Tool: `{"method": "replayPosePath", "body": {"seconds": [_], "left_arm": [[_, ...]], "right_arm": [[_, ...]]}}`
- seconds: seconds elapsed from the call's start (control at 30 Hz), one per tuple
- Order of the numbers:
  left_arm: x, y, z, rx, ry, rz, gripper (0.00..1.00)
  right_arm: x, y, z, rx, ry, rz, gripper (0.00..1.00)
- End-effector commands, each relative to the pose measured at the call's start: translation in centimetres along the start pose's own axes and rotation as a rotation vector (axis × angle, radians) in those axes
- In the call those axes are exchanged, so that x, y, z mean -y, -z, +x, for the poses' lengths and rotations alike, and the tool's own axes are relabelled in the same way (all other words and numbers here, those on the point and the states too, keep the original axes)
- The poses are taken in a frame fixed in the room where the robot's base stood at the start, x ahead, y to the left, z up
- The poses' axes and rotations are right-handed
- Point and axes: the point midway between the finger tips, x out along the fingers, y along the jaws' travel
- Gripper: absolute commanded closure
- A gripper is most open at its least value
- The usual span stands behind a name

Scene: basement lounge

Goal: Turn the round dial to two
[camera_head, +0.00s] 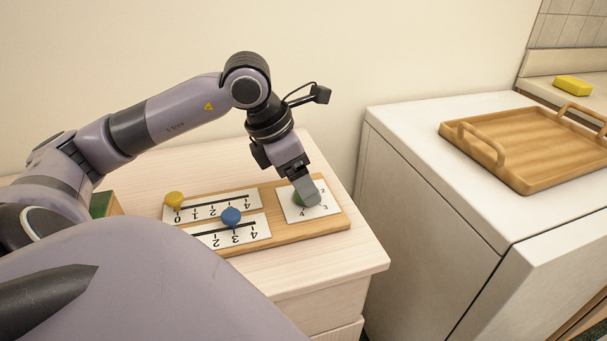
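The round dial (298,199) is green and sits on a white numbered card (319,211) at the right end of a wooden board (282,236). The numbers 2, 3 and 4 show around it. My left gripper (306,193) is right over the dial from above and hides most of it, including any pointer. I cannot tell whether its fingers are closed on the dial or only beside it. My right gripper is not in view.
Two sliders share the board: a yellow knob (174,200) near 0 and a blue knob (231,216) near 3. The board lies on a pale wooden cabinet (345,255). A white appliance (415,130) on the right holds a wooden tray (520,140). A yellow sponge (572,85) lies behind it.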

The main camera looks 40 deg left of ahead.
Motion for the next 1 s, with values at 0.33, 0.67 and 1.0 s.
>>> {"method": "replayPosePath", "body": {"seconds": [0.33,0.67,1.0], "left_arm": [[0.01,-0.02,1.12,0.001,0.001,0.0,0.26],[0.01,-0.02,1.09,0.001,0.001,0.0,0.82],[-0.1,0.03,1.11,0.0,0.027,0.065,0.81]], "right_arm": [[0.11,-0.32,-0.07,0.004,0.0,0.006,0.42],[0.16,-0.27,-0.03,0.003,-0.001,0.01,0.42],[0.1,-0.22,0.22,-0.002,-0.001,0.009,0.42]]}}
